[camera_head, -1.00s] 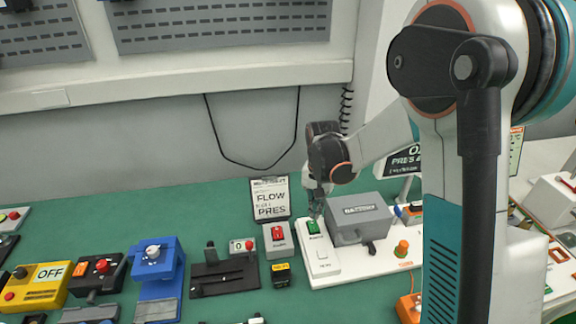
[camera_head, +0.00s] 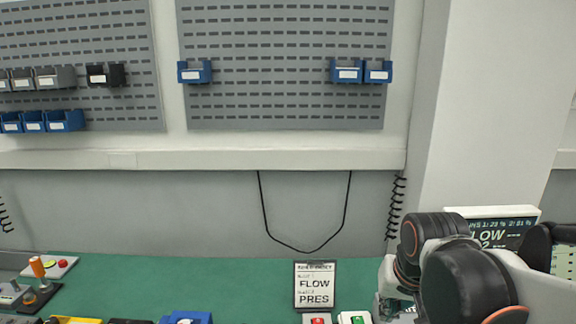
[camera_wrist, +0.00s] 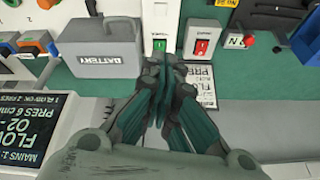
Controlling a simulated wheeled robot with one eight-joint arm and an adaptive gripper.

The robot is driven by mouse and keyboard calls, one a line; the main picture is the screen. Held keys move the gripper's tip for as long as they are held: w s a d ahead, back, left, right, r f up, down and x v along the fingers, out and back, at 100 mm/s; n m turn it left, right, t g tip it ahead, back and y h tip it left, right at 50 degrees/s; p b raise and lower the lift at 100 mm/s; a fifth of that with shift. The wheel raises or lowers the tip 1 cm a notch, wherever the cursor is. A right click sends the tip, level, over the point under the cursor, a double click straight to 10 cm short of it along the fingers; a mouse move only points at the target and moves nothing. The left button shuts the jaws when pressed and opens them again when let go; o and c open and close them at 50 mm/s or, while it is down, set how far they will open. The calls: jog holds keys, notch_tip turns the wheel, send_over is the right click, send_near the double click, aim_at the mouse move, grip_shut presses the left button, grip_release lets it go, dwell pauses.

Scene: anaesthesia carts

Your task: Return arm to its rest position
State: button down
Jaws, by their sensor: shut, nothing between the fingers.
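My gripper (camera_wrist: 168,70) is shut and empty in the wrist view. Its fingertips are near the lower ends of the green rocker switch box (camera_wrist: 160,22) and the red switch box (camera_wrist: 203,40), apparently above the bench; the exact height is unclear. In the camera_head view my arm fills the lower right corner, and part of my gripper (camera_head: 393,303) shows there beside the green switch (camera_head: 355,318).
A grey battery box (camera_wrist: 103,48) and a display screen (camera_wrist: 38,135) are left of my gripper in the wrist view. A pegboard with blue bins (camera_head: 285,60) hangs above.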

jog(key=s+n+t+b, duration=0.1)
jog(key=s+n+t, duration=0.1)
jog(key=s, duration=0.7)
jog(key=shift+s+f+t+b, duration=0.2)
jog(key=shift+s+t+b, duration=0.2)
jog(key=shift+t, duration=0.1)
dwell(1.5)
